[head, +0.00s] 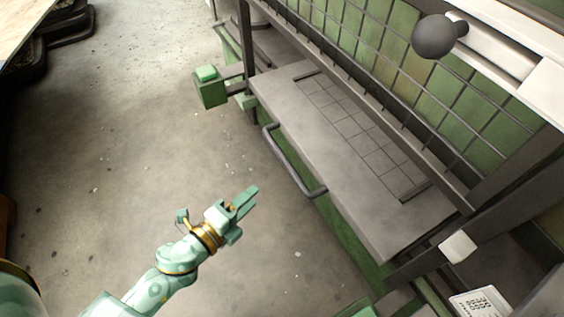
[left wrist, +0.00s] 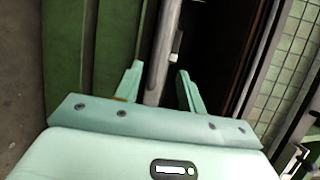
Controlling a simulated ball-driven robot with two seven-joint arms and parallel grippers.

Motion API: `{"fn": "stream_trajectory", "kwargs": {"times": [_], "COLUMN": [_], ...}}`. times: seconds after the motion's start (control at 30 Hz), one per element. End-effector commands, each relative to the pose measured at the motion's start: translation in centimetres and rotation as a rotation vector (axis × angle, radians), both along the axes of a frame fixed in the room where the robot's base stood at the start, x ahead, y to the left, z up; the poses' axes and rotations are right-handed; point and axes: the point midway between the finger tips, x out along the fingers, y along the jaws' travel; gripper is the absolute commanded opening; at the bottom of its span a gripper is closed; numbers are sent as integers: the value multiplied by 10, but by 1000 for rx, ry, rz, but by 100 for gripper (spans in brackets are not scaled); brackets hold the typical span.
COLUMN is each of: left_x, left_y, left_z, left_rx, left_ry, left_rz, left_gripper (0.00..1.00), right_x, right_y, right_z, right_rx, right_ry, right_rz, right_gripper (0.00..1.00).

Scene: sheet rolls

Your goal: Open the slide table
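The slide table (head: 345,165) is a long grey slab with a tiled, gridded strip, set in a dark frame. A grey bar handle (head: 292,165) runs along its front edge. My left gripper (head: 245,205) is pale green and open. In the head view it is to the left of the handle, with a gap of floor between them. In the left wrist view, a grey bar (left wrist: 165,45), probably the handle, shows between the two spread fingers (left wrist: 160,75). Contact cannot be told. My right gripper is not in view.
Green metal boxes (head: 210,92) jut out at the table's far end. A wire grid (head: 365,60) over green tiles stands behind the table. A dark round knob (head: 436,36) is at the upper right. The concrete floor (head: 130,150) to the left is clear.

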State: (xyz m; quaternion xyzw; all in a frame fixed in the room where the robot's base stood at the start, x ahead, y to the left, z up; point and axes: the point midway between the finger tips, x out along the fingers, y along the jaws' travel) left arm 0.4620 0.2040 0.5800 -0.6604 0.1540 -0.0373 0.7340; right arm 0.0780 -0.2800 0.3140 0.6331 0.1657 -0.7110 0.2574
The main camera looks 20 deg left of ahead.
Motion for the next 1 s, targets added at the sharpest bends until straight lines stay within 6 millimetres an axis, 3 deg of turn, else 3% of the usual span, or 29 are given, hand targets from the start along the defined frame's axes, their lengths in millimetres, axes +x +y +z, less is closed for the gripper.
{"fn": "stream_trajectory", "kwargs": {"times": [0.33,0.6,0.8,1.0], "left_x": [75,129,146,149], "left_y": [-19,-34,-39,-39], "left_z": [-13,-27,-30,-30], "left_rx": [0,-3,-4,-4], "left_ry": [-1,4,4,4], "left_rz": [2,3,3,3], "left_gripper": [40,40,40,40], "right_x": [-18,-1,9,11], "right_y": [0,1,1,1], "right_z": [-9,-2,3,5], "right_rx": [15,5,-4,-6], "right_ry": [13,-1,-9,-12], "right_rz": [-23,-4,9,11], "right_gripper": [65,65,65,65]}}
